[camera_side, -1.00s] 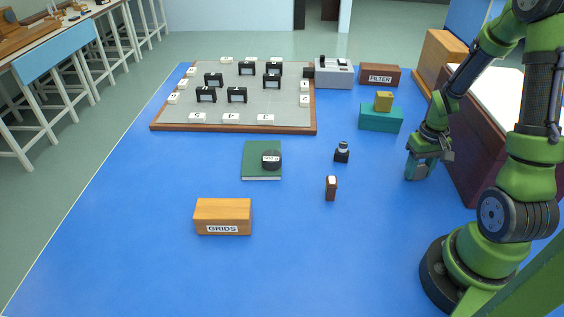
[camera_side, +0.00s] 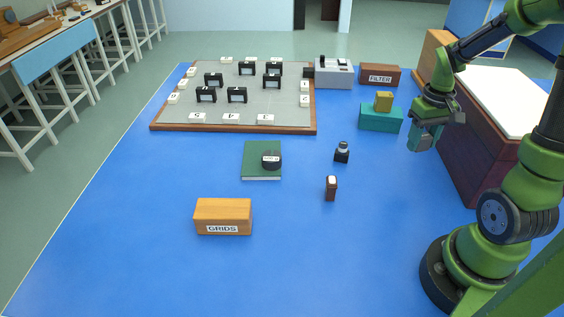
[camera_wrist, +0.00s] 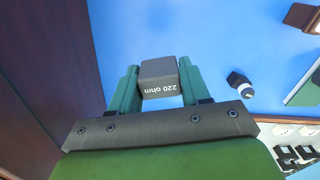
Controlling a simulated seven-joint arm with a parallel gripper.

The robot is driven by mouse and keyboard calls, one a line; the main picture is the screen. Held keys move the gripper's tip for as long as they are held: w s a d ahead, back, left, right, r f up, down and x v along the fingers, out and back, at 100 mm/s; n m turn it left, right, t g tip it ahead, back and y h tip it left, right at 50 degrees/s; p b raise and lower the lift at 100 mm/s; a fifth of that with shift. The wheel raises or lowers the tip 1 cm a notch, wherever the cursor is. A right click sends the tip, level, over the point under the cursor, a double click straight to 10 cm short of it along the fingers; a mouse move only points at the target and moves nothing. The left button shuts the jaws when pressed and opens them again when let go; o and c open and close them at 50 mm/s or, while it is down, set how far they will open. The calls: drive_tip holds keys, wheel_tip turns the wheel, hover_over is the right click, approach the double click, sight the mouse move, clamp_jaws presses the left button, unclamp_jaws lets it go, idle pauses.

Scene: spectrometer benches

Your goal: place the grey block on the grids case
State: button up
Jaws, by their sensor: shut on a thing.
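My gripper (camera_side: 424,137) is at the right of the table in the side view, raised above the blue surface. It is shut on a grey block (camera_wrist: 159,72), seen between its two teal fingers in the wrist view, with "220 ohm" printed on it. In the side view the grey block (camera_side: 421,142) is small and partly hidden by the fingers. The grids case (camera_side: 222,211) is an orange-brown box with a "GRIDS" label, standing at the front left, well away from my gripper. Its top is bare.
A teal box (camera_side: 380,119) with a yellow block stands close to my gripper. A dark red cabinet (camera_side: 480,150) is at the right. A small brown object (camera_side: 331,188), a dark bottle (camera_side: 342,152) and a green book (camera_side: 261,171) stand between gripper and case. The front table is clear.

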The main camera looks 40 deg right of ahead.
drive_tip(key=w+a+n, duration=0.4)
drive_tip(key=a+n, duration=0.1)
drive_tip(key=a, duration=0.7)
drive_tip(key=w+a+n, duration=0.5)
drive_tip(key=a, duration=0.8)
drive_tip(key=s+a+r+n, duration=0.1)
drive_tip(key=s+a+n, duration=0.25)
drive_tip(key=a, duration=0.85)
drive_tip(key=n, duration=0.1)
hover_over(222, 208)
drive_tip(key=s, duration=0.1)
drive_tip(key=shift+d+f, duration=0.35)
drive_tip(key=shift+f, duration=0.15)
drive_tip(key=shift+w+a, duration=0.35)
drive_tip(key=shift+w, duration=0.15)
drive_tip(key=shift+f, duration=1.8)
drive_tip(key=shift+f, duration=0.1)
drive_tip(key=o, duration=1)
drive_tip(key=shift+o, duration=0.2)
